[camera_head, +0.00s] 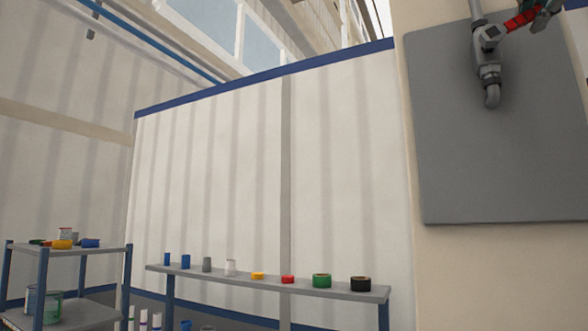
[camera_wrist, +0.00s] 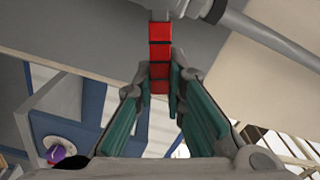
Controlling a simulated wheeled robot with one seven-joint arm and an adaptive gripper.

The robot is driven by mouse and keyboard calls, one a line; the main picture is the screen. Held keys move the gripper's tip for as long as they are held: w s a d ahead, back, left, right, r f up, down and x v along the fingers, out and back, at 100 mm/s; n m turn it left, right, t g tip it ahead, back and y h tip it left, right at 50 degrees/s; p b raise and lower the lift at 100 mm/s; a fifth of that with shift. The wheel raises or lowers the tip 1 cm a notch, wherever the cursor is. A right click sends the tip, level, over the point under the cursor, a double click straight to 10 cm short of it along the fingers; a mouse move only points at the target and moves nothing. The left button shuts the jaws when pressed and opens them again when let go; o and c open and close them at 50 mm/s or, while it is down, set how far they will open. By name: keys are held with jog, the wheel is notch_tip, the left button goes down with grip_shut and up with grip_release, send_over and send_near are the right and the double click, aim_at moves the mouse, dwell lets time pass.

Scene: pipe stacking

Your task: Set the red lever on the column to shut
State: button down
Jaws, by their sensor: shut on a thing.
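The red lever (camera_head: 522,19) sticks out to the right and slightly upward from a grey valve (camera_head: 487,40), roughly crosswise to its vertical pipe. The valve ends below in a bent spout (camera_head: 492,96), in front of a grey panel (camera_head: 450,160) on the beige column (camera_head: 500,275). My gripper (camera_head: 545,8) is at the lever's outer end, partly cut off by the top edge of the head view. In the wrist view the green-padded fingers (camera_wrist: 161,88) are shut on the banded red lever (camera_wrist: 160,42), one on each side.
A low shelf (camera_head: 335,288) with small cans and tape rolls stands left of the column. A blue-posted rack (camera_head: 128,285) stands at the far left. A pale partition wall (camera_head: 220,180) runs behind them. The pipe (camera_wrist: 270,38) passes close to my gripper.

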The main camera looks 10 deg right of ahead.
jog(key=shift+s+d+f+m+b, duration=0.1)
jog(key=shift+f+m+b, duration=0.5)
jog(key=shift+m, duration=0.4)
jog(key=shift+d+f+m+b, duration=0.1)
jog(key=shift+f+m+b, duration=0.3)
jog(key=shift+f+m, duration=0.45)
jog(key=shift+r+m, duration=0.1)
jog(key=shift+m, duration=0.15)
jog(key=c, duration=1.6)
grip_release()
jog(key=v, duration=1.2)
